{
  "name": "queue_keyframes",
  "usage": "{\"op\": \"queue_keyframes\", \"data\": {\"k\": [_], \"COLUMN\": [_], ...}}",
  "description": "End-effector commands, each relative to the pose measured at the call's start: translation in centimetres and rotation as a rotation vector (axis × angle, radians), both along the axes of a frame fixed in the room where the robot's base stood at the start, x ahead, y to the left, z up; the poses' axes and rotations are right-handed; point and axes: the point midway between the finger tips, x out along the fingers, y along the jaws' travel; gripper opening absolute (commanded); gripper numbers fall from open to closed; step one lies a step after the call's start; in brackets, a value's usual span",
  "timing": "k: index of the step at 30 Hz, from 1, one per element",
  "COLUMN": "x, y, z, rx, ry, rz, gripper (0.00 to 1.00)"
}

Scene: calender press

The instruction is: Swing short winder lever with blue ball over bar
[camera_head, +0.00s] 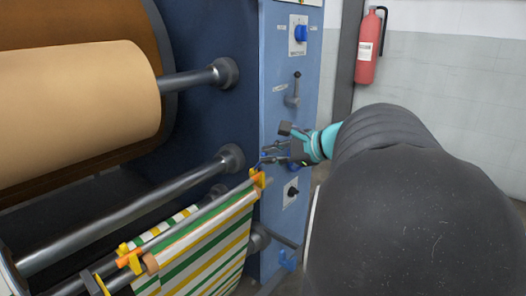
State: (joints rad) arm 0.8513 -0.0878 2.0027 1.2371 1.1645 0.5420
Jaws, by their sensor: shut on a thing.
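My gripper (273,154) reaches in from the right to the blue end panel of the press. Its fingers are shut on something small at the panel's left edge. A bit of blue (263,154) shows between the fingertips, which fits the blue ball of the short winder lever. The fingers and wrist hide most of the lever, so its angle cannot be told. The bar (212,216) with orange sections and yellow clips runs from lower left up to just below the gripper.
A grey lever (293,92) and a blue knob (300,33) sit above on the panel (275,60). A black knob (292,191) sits below my gripper. Rollers (130,222) and striped fabric (207,245) lie left. A red extinguisher (369,48) hangs behind.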

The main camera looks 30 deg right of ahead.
Motion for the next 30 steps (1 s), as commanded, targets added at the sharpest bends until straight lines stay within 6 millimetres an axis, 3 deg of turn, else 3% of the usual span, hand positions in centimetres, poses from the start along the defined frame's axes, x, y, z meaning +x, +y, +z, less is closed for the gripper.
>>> {"op": "queue_keyframes", "data": {"k": [18, 30], "x": [-2.1, -2.3], "y": [-0.9, -0.9], "z": [-4.1, -5.8], "rx": [0.203, 0.283], "ry": [-0.535, -0.773], "rz": [-0.003, 0.0], "gripper": [0.0, 0.0]}}
